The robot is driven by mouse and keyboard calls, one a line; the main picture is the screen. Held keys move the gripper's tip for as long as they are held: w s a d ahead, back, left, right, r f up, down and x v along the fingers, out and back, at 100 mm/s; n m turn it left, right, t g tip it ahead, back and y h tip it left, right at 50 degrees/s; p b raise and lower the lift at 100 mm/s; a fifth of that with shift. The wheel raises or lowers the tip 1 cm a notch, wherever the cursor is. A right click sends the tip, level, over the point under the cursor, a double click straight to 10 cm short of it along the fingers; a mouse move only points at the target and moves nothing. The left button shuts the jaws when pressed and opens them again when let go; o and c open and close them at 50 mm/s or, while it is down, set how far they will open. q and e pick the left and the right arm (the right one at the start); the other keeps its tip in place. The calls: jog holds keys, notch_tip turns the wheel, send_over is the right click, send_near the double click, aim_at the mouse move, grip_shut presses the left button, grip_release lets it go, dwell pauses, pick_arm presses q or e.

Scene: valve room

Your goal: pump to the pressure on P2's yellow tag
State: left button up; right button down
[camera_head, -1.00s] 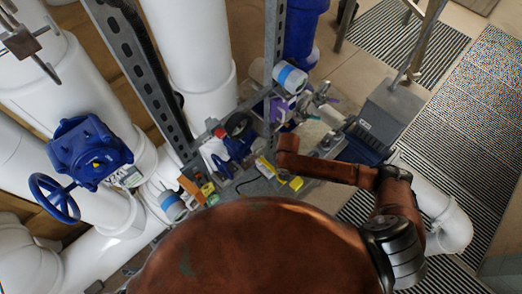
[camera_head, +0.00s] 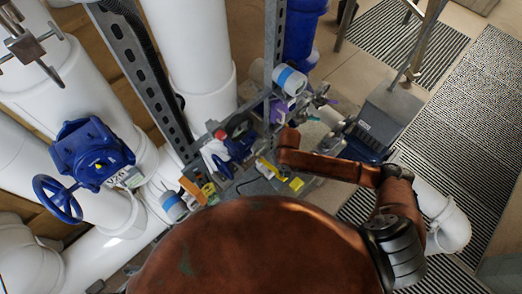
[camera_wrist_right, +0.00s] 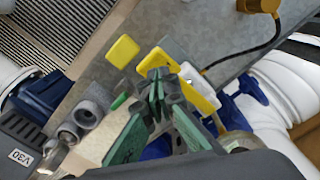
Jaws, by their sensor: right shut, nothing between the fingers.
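My right arm reaches in from the lower right in the head view, with its end over the cluttered metal bench (camera_head: 250,187). In the right wrist view my right gripper (camera_wrist_right: 158,90) shows green-padded fingers, shut and empty, over the bench parts. A yellow block (camera_wrist_right: 123,50) and a yellow-and-white piece (camera_wrist_right: 200,93) lie just beyond the fingertips. A yellow piece (camera_head: 296,183) also shows on the bench in the head view. I cannot tell which yellow piece is P2's tag. No pump handle or gauge reading can be made out. My left gripper is out of view.
A blue valve with a handwheel (camera_head: 92,152) sits on white pipes at left. A grey strut (camera_head: 275,60) stands behind the bench. A grey box (camera_head: 388,120) is at right. Grey sockets (camera_wrist_right: 88,112) and a part marked V30 (camera_wrist_right: 20,155) lie left in the wrist view.

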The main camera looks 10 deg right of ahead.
jog(key=shift+r, duration=0.15)
jog(key=shift+r, duration=1.9)
jog(key=shift+f, duration=0.1)
